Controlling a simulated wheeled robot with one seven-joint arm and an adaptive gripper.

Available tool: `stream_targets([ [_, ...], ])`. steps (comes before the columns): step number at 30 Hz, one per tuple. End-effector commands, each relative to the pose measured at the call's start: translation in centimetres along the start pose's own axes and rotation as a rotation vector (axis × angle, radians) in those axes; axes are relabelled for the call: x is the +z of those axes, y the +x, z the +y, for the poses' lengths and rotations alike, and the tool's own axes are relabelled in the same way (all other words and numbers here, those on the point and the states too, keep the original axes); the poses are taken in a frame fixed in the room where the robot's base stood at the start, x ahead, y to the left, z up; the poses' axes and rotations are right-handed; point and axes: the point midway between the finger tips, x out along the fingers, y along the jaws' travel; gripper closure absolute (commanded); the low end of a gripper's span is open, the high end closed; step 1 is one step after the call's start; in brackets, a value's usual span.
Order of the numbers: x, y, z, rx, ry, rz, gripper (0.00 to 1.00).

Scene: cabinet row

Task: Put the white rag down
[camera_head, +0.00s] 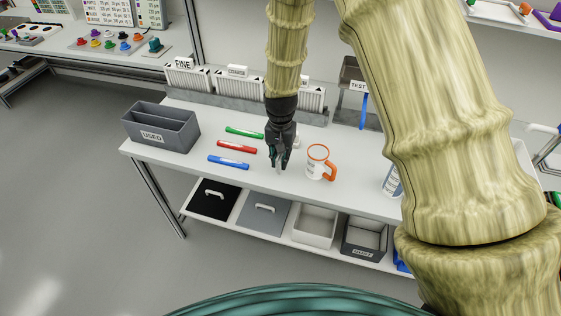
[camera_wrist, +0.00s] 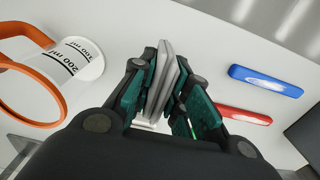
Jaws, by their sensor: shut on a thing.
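My gripper (camera_head: 280,160) points down over the white table (camera_head: 190,185), between the markers and the orange-handled mug. In the wrist view my gripper (camera_wrist: 163,95) is shut on a thin folded white-grey cloth, the white rag (camera_wrist: 165,70), held between the green finger pads. In the head view the rag (camera_head: 282,168) shows only as a small pale strip at the fingertips. I cannot tell whether its lower edge touches the table.
A white mug (camera_head: 316,160) with an orange handle stands close right of my gripper. Green (camera_head: 244,132), red (camera_head: 237,147) and blue (camera_head: 229,162) markers lie to the left. A grey USED bin (camera_head: 160,128) stands at the left end. The front edge strip is clear.

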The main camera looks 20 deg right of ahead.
Motion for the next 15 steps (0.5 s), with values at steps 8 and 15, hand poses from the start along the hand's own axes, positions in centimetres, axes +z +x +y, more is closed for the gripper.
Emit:
stream_targets([
  [8,0.0,2.3,0.0,0.0,0.0,-0.001,1.0],
  [15,0.0,2.4,0.0,0.0,0.0,0.0,1.0],
])
